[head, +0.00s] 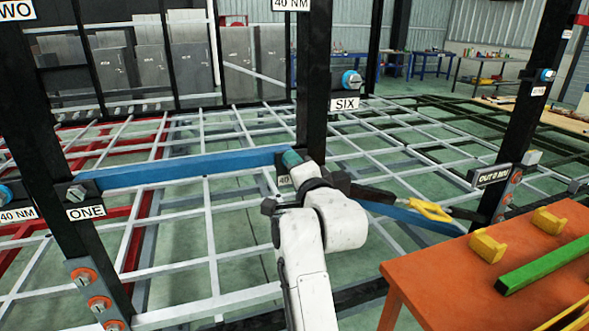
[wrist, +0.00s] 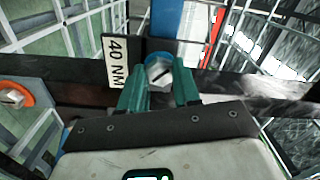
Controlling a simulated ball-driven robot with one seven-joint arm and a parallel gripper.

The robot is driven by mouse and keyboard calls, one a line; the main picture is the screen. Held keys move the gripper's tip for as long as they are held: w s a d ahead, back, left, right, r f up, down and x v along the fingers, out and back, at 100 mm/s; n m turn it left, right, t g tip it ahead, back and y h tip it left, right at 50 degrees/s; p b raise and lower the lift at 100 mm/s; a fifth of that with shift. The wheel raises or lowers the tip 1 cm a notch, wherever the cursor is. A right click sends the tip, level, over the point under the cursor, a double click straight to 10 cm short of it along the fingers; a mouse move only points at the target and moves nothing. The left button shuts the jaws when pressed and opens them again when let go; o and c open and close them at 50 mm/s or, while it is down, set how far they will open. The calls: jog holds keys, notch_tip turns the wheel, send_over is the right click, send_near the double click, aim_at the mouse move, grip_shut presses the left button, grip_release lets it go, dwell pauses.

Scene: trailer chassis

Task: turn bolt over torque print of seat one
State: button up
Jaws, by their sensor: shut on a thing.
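My gripper (head: 291,160) is at the middle dark post, at the right end of a blue bar (head: 185,168). In the wrist view its teal fingers (wrist: 160,84) are shut on a bolt head (wrist: 159,70), a grey hex head with a dark slot line.
A SIX sign (head: 345,104) is under a blue-ringed bolt (head: 351,79). Orange washers (head: 98,303) line the left post's foot. An orange table (head: 450,280) with yellow blocks and a green bar stands right. A dark bar with a yellow part (head: 428,210) is right of my arm.

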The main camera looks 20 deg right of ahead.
jog(key=shift+d+f+m, duration=0.15)
jog(key=shift+m, duration=1.45)
jog(key=o, duration=0.9)
jog(key=shift+s+d, duration=0.1)
jog(key=shift+o, duration=0.8)
jog(key=s+b, duration=0.1)
jog(key=s, duration=0.9)
jog(key=shift+s, duration=0.35)
